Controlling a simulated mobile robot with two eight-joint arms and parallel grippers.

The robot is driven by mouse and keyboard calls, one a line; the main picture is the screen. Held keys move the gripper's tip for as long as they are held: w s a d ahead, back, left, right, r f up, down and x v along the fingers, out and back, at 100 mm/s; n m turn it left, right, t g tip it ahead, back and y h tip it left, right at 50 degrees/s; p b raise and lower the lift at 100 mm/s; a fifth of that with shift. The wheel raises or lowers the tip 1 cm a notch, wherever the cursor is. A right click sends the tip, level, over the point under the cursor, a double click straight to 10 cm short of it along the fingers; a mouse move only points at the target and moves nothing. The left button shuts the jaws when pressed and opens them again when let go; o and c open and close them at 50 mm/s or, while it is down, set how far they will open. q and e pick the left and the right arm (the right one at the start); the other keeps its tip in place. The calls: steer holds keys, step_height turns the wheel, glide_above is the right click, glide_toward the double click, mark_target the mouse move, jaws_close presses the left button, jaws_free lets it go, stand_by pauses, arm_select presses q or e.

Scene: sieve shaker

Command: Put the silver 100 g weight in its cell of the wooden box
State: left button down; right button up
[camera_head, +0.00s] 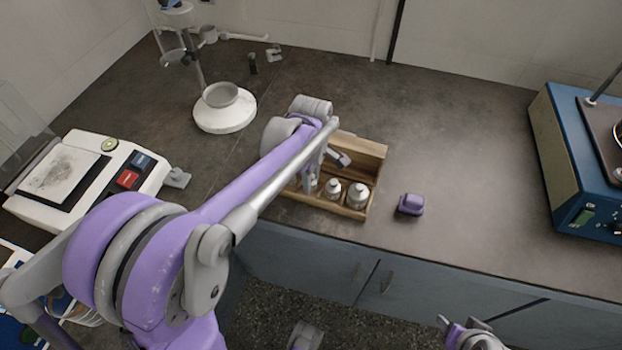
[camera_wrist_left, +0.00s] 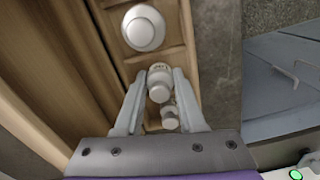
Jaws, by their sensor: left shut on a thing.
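The wooden box (camera_head: 368,150) stands near the counter's front edge, with silver weights along its front row. My left gripper (camera_wrist_left: 160,80) is over this row, pointing down. It is shut on a silver weight (camera_wrist_left: 159,92), with one finger on each side of it. The held weight is in line with the row; I cannot tell whether it rests on its cell floor. A larger weight (camera_wrist_left: 143,28) sits in a cell beside it, also in the head view (camera_head: 357,195). A smaller weight (camera_wrist_left: 169,117) shows beyond, between the fingers. My right gripper (camera_head: 470,335) is at the bottom edge, partly cut off.
A small purple block (camera_head: 410,204) lies right of the box. A white scale (camera_head: 85,180) stands at the left, a round white stand (camera_head: 224,108) at the back, and a blue machine (camera_head: 575,165) at the right. The counter between box and machine is mostly clear.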

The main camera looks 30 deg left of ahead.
arm_select(q)
steer(key=shift+f, duration=0.15)
steer(key=c, duration=0.8)
jaws_free()
